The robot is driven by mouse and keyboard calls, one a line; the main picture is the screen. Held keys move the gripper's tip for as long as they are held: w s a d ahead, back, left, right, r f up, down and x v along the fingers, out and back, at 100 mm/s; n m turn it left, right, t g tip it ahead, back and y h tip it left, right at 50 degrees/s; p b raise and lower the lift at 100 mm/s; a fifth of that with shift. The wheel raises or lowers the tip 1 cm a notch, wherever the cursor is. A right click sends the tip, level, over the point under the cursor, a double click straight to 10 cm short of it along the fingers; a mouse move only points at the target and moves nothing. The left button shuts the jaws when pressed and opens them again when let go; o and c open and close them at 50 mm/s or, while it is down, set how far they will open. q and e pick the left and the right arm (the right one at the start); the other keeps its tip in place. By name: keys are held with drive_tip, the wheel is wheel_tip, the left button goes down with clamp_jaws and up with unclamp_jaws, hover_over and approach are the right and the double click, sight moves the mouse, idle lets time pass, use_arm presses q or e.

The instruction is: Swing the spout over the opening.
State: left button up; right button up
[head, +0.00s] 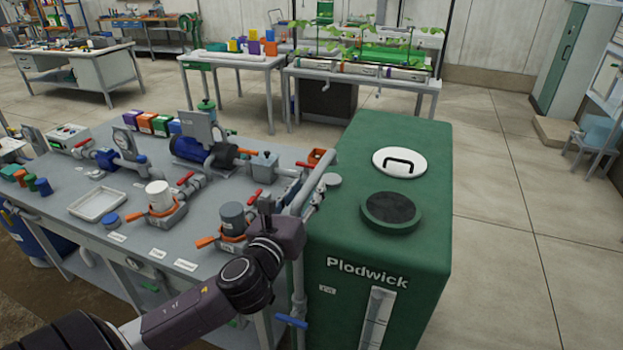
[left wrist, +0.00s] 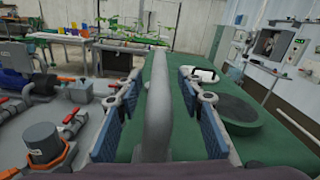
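The spout is a grey pipe (head: 318,172) running along the right edge of the bench, beside the green tank. In the left wrist view the spout (left wrist: 158,95) lies between the fingers of my left gripper (left wrist: 158,98), with visible gaps on both sides. That gripper is open, its blue pads apart; in the head view the gripper (head: 266,204) is partly hidden by its own wrist. The round dark opening (head: 390,208) with a green rim is on the tank top, right of the spout; it also shows in the left wrist view (left wrist: 226,107). My right gripper is not in view.
The green tank (head: 345,225) has a white lid (head: 399,161) with a black handle behind the opening. The bench (head: 125,205) carries pumps, valves with orange and red handles, and a white tray (head: 98,205). Open floor (head: 510,240) lies right of the tank.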

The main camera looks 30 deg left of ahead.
sight(312, 183)
use_arm(q)
drive_tip(key=x, duration=0.2)
drive_tip(key=shift+w, duration=0.35)
drive_tip(key=shift+w+a+f, duration=0.1)
drive_tip(key=shift+w+a, duration=0.05)
drive_tip(key=shift+w, duration=0.25)
drive_tip(key=c, duration=0.8)
clamp_jaws()
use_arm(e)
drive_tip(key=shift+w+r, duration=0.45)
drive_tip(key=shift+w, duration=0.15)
